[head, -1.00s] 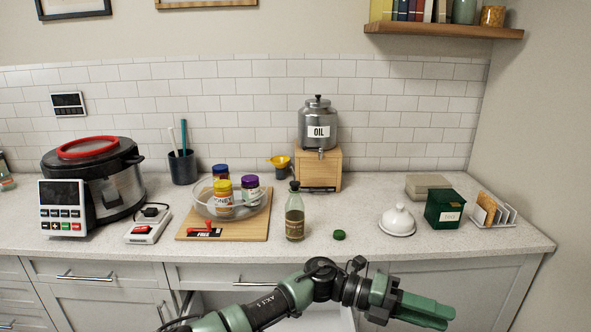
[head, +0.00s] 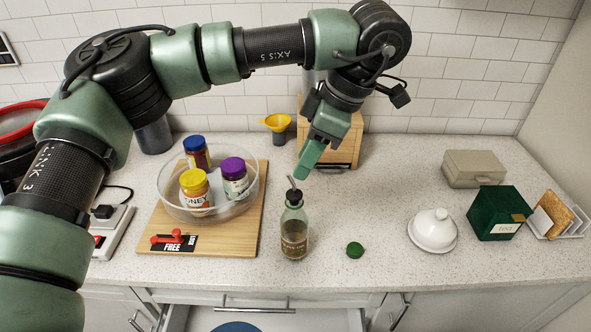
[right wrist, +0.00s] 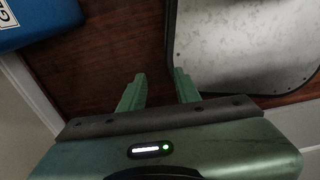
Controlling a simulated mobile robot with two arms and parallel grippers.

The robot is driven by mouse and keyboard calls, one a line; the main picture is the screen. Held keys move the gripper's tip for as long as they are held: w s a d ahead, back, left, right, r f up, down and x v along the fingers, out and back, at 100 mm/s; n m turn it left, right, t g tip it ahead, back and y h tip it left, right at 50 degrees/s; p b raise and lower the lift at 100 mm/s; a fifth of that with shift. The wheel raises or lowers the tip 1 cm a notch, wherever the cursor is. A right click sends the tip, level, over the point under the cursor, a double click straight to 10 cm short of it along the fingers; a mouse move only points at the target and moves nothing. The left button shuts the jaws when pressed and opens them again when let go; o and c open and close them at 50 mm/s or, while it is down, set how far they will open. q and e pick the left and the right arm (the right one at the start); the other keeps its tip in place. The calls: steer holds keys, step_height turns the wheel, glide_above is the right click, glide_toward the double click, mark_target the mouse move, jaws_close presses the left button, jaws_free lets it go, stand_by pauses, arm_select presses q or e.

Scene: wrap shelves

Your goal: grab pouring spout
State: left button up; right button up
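The pouring spout (head: 293,195) is a dark stopper with a thin light tip, seated in the neck of an upright glass bottle (head: 294,232) with brown liquid. My left gripper (head: 303,174) comes down from above, its green fingers pointing at the spout. The fingertips are right beside the spout's tip; I cannot tell whether they touch it. The fingers show edge-on, so their gap is hidden. My right gripper (right wrist: 158,86) shows only in the right wrist view, fingers apart with nothing between them.
A round green cap (head: 355,250) lies right of the bottle. A wooden board (head: 222,243) with a glass bowl of jars is to the left. A white domed lid (head: 433,232) and a green box (head: 497,212) stand right. A drawer below is open.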

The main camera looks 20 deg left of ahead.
mark_target(290, 182)
arm_select(q)
steer(key=shift+a+f, duration=0.7)
steer(key=shift+f, duration=0.1)
steer(key=shift+s+a+f+p, duration=0.1)
steer(key=shift+s+f+p, duration=0.1)
steer(key=shift+f+p, duration=0.15)
steer(key=p+x, duration=0.1)
steer(key=x, duration=0.2)
steer(key=shift+w+f, duration=0.15)
steer(key=shift+f, duration=0.1)
steer(key=shift+w+a+f, duration=0.1)
steer(key=shift+a+f, duration=0.15)
steer(key=shift+f, duration=0.25)
jaws_close()
